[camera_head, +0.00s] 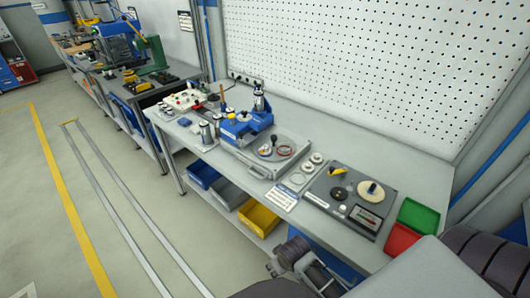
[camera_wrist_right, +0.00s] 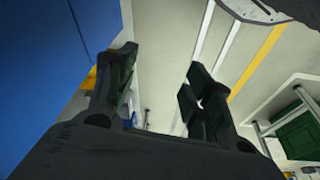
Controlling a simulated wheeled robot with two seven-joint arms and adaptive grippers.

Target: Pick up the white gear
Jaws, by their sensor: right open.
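A cream-white round disc, possibly the white gear (camera_head: 370,191), lies on the dark grey tray (camera_head: 322,203) on the workbench. Smaller white round parts (camera_head: 317,158) sit left of that tray; their teeth are too small to make out. My right gripper (camera_head: 284,257) is at the bottom of the head view, in front of the bench edge and apart from these parts. In the right wrist view its fingers (camera_wrist_right: 157,88) are spread apart, with only floor showing between them. My left gripper is not in view.
A green bin (camera_head: 418,216) and a red bin (camera_head: 401,241) stand at the bench's right end. A blue machine (camera_head: 243,128) stands left on the bench. Blue, grey and yellow bins (camera_head: 258,218) sit on the lower shelf. A pegboard wall (camera_head: 380,65) rises behind.

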